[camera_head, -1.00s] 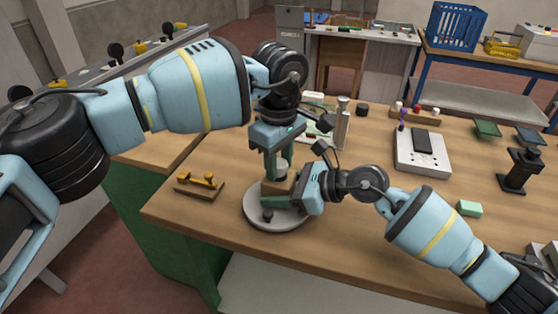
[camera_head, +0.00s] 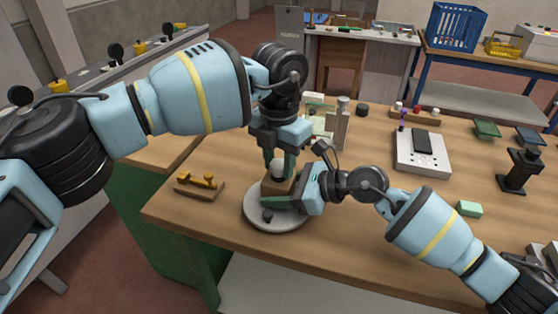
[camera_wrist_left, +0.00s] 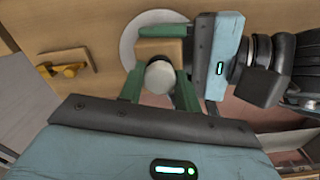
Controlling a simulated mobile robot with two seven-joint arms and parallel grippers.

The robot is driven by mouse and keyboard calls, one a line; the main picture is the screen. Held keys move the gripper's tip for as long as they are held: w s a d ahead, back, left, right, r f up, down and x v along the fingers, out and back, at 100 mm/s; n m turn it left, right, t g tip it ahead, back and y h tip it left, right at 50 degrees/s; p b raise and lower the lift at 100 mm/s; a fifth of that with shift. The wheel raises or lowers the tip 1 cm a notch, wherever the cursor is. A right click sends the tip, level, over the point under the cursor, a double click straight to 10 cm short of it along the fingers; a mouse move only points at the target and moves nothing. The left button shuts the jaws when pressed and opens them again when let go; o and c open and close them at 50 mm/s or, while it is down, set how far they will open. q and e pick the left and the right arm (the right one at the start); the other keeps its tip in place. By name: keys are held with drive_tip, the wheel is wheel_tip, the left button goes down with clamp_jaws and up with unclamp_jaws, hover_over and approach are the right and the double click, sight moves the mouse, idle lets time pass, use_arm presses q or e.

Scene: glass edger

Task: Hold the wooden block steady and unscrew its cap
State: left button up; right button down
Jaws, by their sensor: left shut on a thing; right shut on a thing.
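The wooden block (camera_head: 271,187) stands upright above a round grey plate (camera_head: 251,214) near the bench's front-left part. Its pale, rounded cap (camera_head: 278,170) is on top; it also shows in the left wrist view (camera_wrist_left: 159,77). My left gripper (camera_head: 279,165) comes from above and is shut on the cap, one green finger on each side. My right gripper (camera_head: 284,197) comes in from the right and is shut on the block (camera_wrist_left: 174,50) below the cap. The fingers hide part of the block, so I cannot tell whether it touches the plate.
A small wooden stand with yellow parts (camera_head: 199,185) lies left of the plate. A white device (camera_head: 421,155), a green block (camera_head: 469,209) and a black fixture (camera_head: 520,172) are to the right. A metal post (camera_head: 342,125) stands close behind. The front-middle of the bench is clear.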

sight(279, 163)
use_arm(q)
drive_tip(key=n, duration=0.6)
drive_tip(key=shift+n, duration=0.3)
drive_tip(key=shift+r, duration=0.45)
drive_tip(key=shift+r, duration=0.65)
drive_tip(key=shift+r, duration=0.1)
drive_tip(key=shift+r, duration=1.95)
use_arm(e)
drive_tip(key=shift+c, duration=2.1)
unclamp_jaws()
